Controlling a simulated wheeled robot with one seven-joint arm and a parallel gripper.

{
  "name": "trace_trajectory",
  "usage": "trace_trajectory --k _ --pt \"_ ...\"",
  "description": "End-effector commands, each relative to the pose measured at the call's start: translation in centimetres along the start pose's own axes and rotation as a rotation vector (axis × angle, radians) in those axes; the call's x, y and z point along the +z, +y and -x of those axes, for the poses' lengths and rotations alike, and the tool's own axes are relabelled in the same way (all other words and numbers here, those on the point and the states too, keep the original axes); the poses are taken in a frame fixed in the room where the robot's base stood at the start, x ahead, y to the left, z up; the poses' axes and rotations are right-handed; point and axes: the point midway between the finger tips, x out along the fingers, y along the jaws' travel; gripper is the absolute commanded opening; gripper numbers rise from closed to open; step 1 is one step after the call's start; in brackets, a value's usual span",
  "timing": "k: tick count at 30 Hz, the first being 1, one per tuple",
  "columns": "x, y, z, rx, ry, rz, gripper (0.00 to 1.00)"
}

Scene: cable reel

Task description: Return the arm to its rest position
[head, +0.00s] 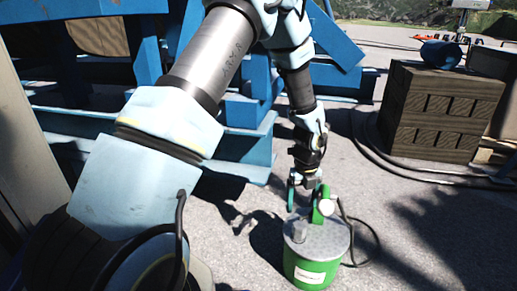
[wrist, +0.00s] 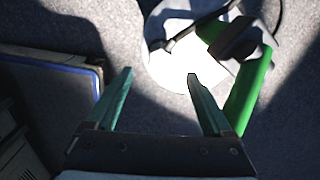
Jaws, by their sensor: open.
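My arm reaches forward and down in the head view, bent at the elbow. My gripper (head: 303,200) points down just above a green canister (head: 308,268) with a grey lid, a green upright handle and a black hose. In the wrist view my gripper (wrist: 158,74) shows two green fingers held apart with nothing between them but ground and lid. The brightly lit lid (wrist: 170,62) lies beyond the fingertips. The green handle (wrist: 250,92) is to the right of the right finger, outside the jaws. Whether that finger touches the handle is unclear.
A blue steel frame (head: 240,146) stands behind my arm. The paved ground right of the canister is mostly clear.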

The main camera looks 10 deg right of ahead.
Motion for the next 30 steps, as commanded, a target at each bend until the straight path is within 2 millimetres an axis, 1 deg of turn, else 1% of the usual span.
trace_trajectory --k 2,5,8,9,11,12,14,15,17,18,21,24,30 --pt "0.5 0.8 0.6 -0.001 -0.005 0.062 0.86" --pt "1.7 2.9 2.5 -0.004 -0.017 0.247 0.86" --pt "3.1 6.6 5.4 -0.014 -0.033 0.573 0.86" --pt "3.6 8.4 6.7 -0.02 -0.039 0.726 0.86" --pt "4.1 11.1 8.5 -0.031 -0.046 0.96 0.86" --pt "4.2 12.9 9.6 -0.04 -0.05 1.116 0.86" --pt "4.3 15.6 11.2 -0.054 -0.054 1.351 0.86" --pt "4.1 17.3 12.2 -0.065 -0.055 1.507 0.86" --pt "3.7 19.7 13.5 -0.082 -0.053 1.734 0.86" --pt "3.4 21.2 14.3 -0.094 -0.051 1.879 0.86" --pt "2.3 24.3 15.8 -0.123 -0.04 2.192 0.86" --pt "1.2 26.7 16.9 -0.15 -0.024 2.457 0.86" --pt "-1.3 30.5 18.5 -0.206 0.025 2.92 0.86"
